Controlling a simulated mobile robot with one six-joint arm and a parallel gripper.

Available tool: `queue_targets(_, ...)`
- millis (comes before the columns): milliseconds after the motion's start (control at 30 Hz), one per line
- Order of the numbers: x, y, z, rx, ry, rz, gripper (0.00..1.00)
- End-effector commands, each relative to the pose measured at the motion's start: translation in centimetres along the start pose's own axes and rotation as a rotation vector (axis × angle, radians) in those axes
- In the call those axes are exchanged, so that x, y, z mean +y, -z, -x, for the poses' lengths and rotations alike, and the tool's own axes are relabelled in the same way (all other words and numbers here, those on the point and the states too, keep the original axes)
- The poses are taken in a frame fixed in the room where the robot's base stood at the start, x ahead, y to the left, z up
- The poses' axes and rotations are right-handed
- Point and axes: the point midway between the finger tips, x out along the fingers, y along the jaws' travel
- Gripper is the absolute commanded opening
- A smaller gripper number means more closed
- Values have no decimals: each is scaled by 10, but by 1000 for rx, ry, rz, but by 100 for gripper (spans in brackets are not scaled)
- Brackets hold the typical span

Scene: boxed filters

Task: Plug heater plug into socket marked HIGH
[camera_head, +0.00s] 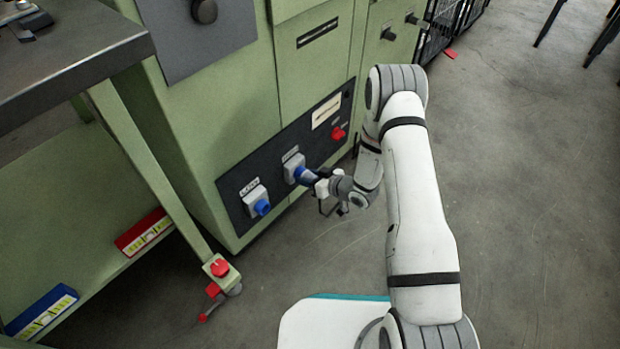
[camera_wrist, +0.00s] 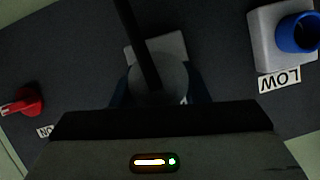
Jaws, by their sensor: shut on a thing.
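My gripper (camera_head: 316,184) is at the dark control panel, shut on the heater plug, directly in front of the upper socket (camera_head: 292,163). In the wrist view the plug (camera_wrist: 158,82) is a grey round body with a dark bar crossing it, and the light socket housing (camera_wrist: 172,45) shows behind it. Blue shows between gripper and socket in the head view. I cannot tell how deep the plug sits. The small label above this socket is too blurred to read. The other socket, marked LOW (camera_head: 253,194), is grey with a blue round front; it also shows in the wrist view (camera_wrist: 266,45).
A red switch (camera_head: 338,133) is on the panel to the right, also in the wrist view (camera_wrist: 27,101). A metal table (camera_head: 80,65) is at upper left.

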Motion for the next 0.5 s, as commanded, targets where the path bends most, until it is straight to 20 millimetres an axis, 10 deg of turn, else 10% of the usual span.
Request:
queue_targets(33,1,2,-1,3,-1,2,16)
queue_targets(67,1,2,-1,3,-2,1,44)
queue_targets(500,0,1,-1,2,-1,1,67)
